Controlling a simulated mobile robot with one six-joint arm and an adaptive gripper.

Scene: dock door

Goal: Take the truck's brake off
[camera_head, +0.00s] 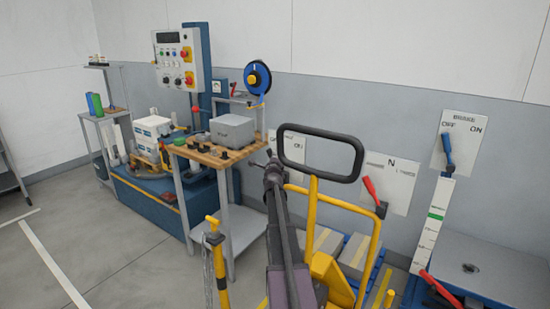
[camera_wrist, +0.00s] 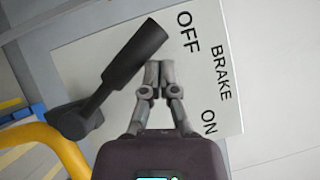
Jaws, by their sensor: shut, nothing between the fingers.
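The brake's white plate (camera_wrist: 75,48), lettered BRAKE, OFF and ON, fills much of the wrist view. Its black lever (camera_wrist: 135,55) pivots at lower left, and its thick end points up and right, beside the word OFF and well away from ON. My gripper (camera_wrist: 159,66) is shut and empty in front of the plate, just right of the lever's thick end. I cannot tell whether they touch. In the head view my gripper (camera_head: 270,158) is beside the truck's black loop handle (camera_head: 321,130) on its yellow frame (camera_head: 375,240). The lever cannot be made out there.
A BRIDGE plate (camera_head: 463,125) with a blue lever and an N plate (camera_head: 400,190) with a red lever (camera_head: 372,190) are at right. A workbench (camera_head: 215,150) with a grey box stands left. Floor (camera_head: 110,255) is clear at front left.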

